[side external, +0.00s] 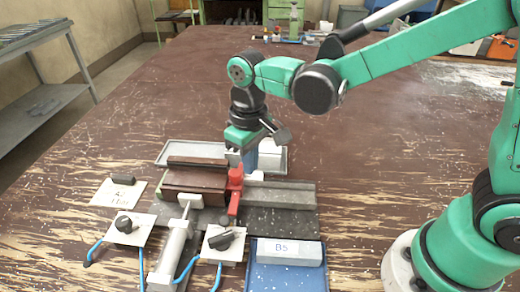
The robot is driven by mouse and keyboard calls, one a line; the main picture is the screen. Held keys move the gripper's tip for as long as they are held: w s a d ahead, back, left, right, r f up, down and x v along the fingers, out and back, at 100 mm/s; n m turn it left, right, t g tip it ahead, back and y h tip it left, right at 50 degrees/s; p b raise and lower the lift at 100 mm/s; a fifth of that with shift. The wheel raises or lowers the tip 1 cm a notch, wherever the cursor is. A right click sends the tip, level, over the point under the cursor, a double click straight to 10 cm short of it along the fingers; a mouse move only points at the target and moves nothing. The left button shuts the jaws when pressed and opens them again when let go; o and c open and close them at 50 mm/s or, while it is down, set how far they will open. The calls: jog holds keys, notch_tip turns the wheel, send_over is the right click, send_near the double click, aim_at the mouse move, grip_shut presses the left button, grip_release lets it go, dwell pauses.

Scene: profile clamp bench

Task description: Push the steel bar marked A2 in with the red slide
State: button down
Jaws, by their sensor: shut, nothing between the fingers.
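The red slide (235,190) stands upright on the grey rail at the right end of the brown clamp jaws (190,182). My gripper (238,158) points down just above and behind the slide's top. It is shut with nothing between its fingers; whether it touches the slide I cannot tell. A paper card (118,192) lettered A2 lies left of the clamp with a small dark block on it. I cannot make out a steel bar marked A2; the jaws and slide may hide it. A pale bar marked B5 (288,251) lies in the blue tray (262,279) in front.
A clamp cylinder (172,254) with blue hoses stands in front of the jaws, between two plates with black knobs (124,224) (222,241). A grey tray (180,150) lies behind the jaws. The grey rail (282,193) right of the slide is bare.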

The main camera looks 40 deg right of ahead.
jog(key=shift+s+d+r, duration=0.15)
jog(key=shift+r, duration=1.1)
jog(key=shift+s+d+r, duration=0.15)
jog(key=shift+r, duration=1.05)
jog(key=s+d+m+t, duration=0.1)
jog(key=s+d+t, duration=0.1)
jog(key=d+t, duration=0.1)
jog(key=s+d+r+m+t, duration=0.1)
jog(key=s+d+m+t, duration=0.1)
jog(key=d, duration=0.4)
jog(key=shift+s+d+t, duration=0.3)
jog(key=shift+s+t, duration=0.15)
jog(key=shift+t, duration=0.65)
